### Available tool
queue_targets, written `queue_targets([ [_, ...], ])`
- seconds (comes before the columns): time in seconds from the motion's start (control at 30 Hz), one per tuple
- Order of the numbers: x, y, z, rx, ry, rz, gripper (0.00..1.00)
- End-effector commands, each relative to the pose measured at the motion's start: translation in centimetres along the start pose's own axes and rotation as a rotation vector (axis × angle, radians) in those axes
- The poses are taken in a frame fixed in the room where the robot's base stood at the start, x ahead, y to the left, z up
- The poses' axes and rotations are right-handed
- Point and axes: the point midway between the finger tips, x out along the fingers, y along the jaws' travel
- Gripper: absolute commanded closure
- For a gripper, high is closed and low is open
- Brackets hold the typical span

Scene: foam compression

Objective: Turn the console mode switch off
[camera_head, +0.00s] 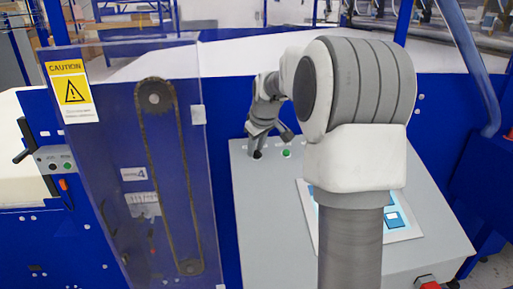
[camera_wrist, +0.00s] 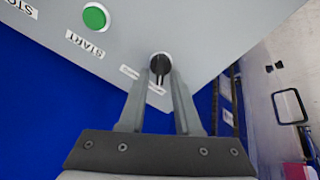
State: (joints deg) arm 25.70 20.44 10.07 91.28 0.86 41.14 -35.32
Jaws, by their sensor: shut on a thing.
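The console (camera_head: 280,219) is a grey sloped panel in the middle of the head view. The mode switch (camera_wrist: 160,62) is a black round knob near the panel's corner in the wrist view. In the head view its black knob (camera_head: 257,154) shows just below my gripper (camera_head: 262,138) at the panel's upper left. In the wrist view my gripper (camera_wrist: 160,82) has its two fingertips at the two sides of the knob, shut on it. The fingers hide part of the knob, and its small label is too blurred to read.
A green START button (camera_wrist: 95,17) sits beside the switch; it also shows in the head view (camera_head: 287,153). A lit screen (camera_head: 402,222) is partly behind my arm. A red button (camera_head: 428,283) is at the lower right. A clear guard with a chain (camera_head: 146,180) stands left.

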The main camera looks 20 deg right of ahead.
Motion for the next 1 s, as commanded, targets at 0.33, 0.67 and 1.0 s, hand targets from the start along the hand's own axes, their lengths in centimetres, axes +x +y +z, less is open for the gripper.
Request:
queue_targets([
  [0.33,-0.07,-0.06,-0.09,-0.176,0.002,-0.018,1.00],
  [0.67,-0.09,-0.12,-0.13,-0.224,0.003,-0.023,1.00],
  [1.0,-0.10,-0.12,-0.12,-0.224,0.003,-0.023,0.64],
])
